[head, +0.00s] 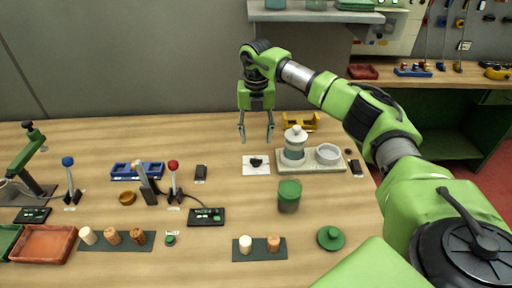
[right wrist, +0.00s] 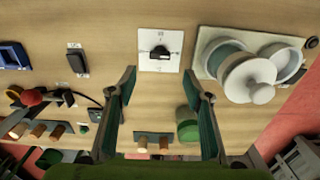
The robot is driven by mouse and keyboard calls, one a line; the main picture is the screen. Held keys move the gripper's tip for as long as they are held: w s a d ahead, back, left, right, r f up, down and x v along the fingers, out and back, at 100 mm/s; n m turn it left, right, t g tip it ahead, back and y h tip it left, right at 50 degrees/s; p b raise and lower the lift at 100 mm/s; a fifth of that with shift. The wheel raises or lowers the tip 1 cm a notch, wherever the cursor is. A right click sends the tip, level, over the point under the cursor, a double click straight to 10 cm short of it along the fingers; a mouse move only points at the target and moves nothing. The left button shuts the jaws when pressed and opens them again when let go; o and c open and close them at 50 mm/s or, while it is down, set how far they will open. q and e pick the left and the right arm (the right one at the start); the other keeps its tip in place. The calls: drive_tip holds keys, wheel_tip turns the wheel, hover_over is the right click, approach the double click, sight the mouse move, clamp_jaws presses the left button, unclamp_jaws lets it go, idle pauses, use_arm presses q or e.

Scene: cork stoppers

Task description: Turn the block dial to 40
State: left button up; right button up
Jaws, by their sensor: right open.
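The dial is a black knob (head: 256,162) on a square white plate (head: 249,170) that lies on the wooden table. In the right wrist view the knob (right wrist: 160,52) sits at the upper middle, with small marks on the plate around it that are too small to read. My right gripper (head: 256,132) hangs above and behind the dial in the head view, fingers pointing down, open and empty. In the right wrist view its two fingers (right wrist: 160,78) stand apart, with the knob beyond their tips. My left gripper is out of view.
A grey base (head: 325,169) with a white lidded jar (head: 295,148) stands right of the dial. A green canister (head: 289,195) stands in front. A black switch (head: 200,173) and levers (head: 174,180) are to the left. Cork stoppers (head: 273,243) stand on a dark mat nearer.

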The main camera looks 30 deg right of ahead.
drive_tip(key=shift+r, duration=1.5)
